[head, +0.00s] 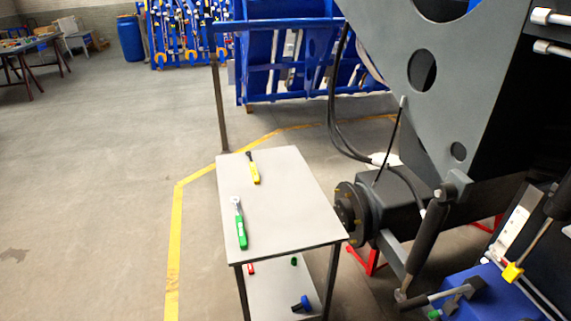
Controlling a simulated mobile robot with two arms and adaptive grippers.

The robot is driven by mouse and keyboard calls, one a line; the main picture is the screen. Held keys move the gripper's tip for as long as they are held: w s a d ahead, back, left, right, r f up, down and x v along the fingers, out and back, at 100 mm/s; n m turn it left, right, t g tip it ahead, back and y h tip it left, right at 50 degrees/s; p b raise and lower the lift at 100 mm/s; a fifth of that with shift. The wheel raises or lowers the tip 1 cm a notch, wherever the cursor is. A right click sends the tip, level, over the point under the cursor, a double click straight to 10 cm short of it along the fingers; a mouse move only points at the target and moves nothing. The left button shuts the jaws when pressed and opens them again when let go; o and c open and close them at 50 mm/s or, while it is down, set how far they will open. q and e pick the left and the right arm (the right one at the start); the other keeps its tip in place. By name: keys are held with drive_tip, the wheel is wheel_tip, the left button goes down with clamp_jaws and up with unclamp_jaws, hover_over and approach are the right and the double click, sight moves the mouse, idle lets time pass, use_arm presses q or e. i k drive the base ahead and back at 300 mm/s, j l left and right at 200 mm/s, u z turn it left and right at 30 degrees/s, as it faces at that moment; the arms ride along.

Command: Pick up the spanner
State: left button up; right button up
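A tool with a green handle and a round silver head (240,225) lies on the light grey top of a small cart (285,210), near its left edge. A shorter yellow and black tool (253,168) lies further back on the same top. The two tools are apart. At this size I cannot tell for sure which one is the spanner; the green one has a wrench-like head. Neither of my grippers shows in the head view.
A grey machine chassis with a dark hub (352,212) stands close to the cart's right side. The cart's lower shelf (275,285) holds small items, including a blue and black one (301,304). A blue rack (285,60) stands behind. The floor to the left is clear.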

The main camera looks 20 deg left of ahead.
sight(255, 174)
drive_tip(key=i+j+z, duration=0.25)
drive_tip(key=j, duration=0.7)
drive_tip(key=i+j+z, duration=0.1)
drive_tip(key=j+z, duration=0.15)
drive_tip(key=j, duration=0.7)
drive_tip(key=j+z, duration=0.25)
drive_tip(key=j, duration=0.7)
